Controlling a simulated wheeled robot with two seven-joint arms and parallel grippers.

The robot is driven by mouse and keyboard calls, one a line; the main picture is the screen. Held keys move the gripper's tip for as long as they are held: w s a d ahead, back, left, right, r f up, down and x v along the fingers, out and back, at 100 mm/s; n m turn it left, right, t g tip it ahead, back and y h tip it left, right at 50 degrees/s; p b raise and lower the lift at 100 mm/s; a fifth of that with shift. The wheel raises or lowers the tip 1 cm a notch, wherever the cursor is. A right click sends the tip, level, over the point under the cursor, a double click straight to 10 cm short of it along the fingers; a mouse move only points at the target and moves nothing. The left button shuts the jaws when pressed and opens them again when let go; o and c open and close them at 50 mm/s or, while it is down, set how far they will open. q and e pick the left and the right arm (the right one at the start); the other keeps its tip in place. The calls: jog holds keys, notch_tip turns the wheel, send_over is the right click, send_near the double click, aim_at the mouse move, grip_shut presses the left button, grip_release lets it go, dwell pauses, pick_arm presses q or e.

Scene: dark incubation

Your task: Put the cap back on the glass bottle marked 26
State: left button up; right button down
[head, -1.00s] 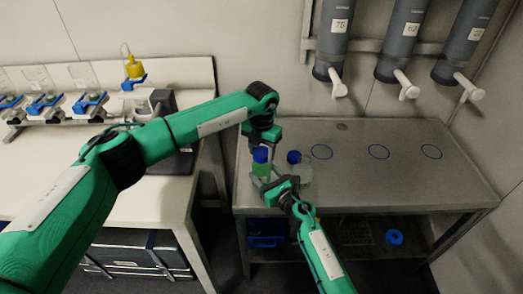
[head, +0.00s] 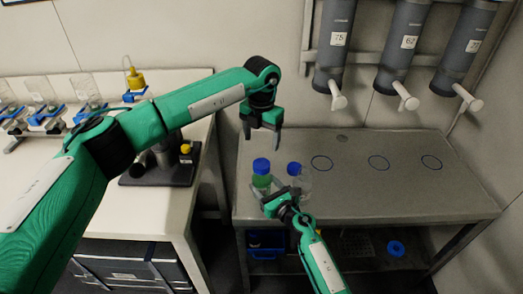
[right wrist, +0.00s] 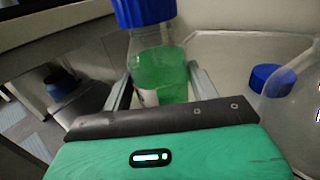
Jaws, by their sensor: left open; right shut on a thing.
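A glass bottle with green liquid (head: 262,182) stands upright at the left front of the steel bench, with a blue cap (head: 261,166) on its mouth. My right gripper (head: 272,194) is shut on this bottle's body. In the right wrist view the green bottle (right wrist: 160,72) sits between the fingers, its blue cap (right wrist: 144,11) cut by the top edge. Its label is partly hidden and no number is readable. My left gripper (head: 262,133) is open and empty above and behind the bottle, apart from the cap.
A clear bottle (head: 304,182) with a blue cap (head: 294,168) by it stands close on the right. Grey dispensers (head: 399,45) with white spouts hang above the bench (head: 400,200). Its middle and right are clear, with blue rings marked. A white table (head: 150,210) stands left.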

pick_arm(q)
jog(key=shift+r, duration=0.95)
pick_arm(e)
jog(key=shift+c, duration=1.6)
grip_release()
pick_arm(q)
jog(key=shift+f+b, duration=0.3)
pick_arm(e)
jog(key=v, duration=1.3)
jog(key=shift+s+d, duration=0.25)
jog(key=shift+s, duration=0.1)
